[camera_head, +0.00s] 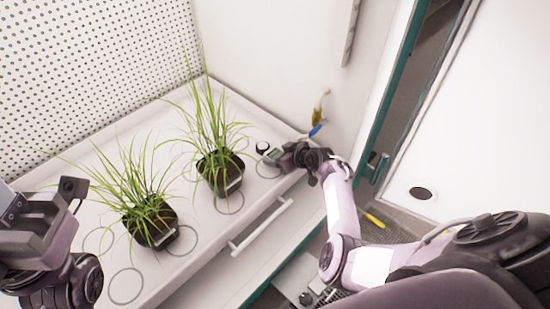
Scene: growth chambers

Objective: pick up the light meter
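What looks like the light meter (271,157) is a small grey-green device at the right end of the white shelf. A small black and white round piece (262,147) lies just beyond it. My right gripper (280,157) is at the device, reaching in from the right. Its fingers are small and overlap the device, so whether they grip it is not clear. My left gripper (38,225) is at the left edge of the view, raised in front of the shelf and apart from the device. Its fingertips are not clear.
Two grassy plants in black pots (150,232) (221,178) stand on the shelf (120,145) left of my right gripper. Marked circles around them are empty. A yellow and blue item (317,120) is at the chamber wall. A white handle (262,228) runs along the shelf front. An open door (470,130) stands at right.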

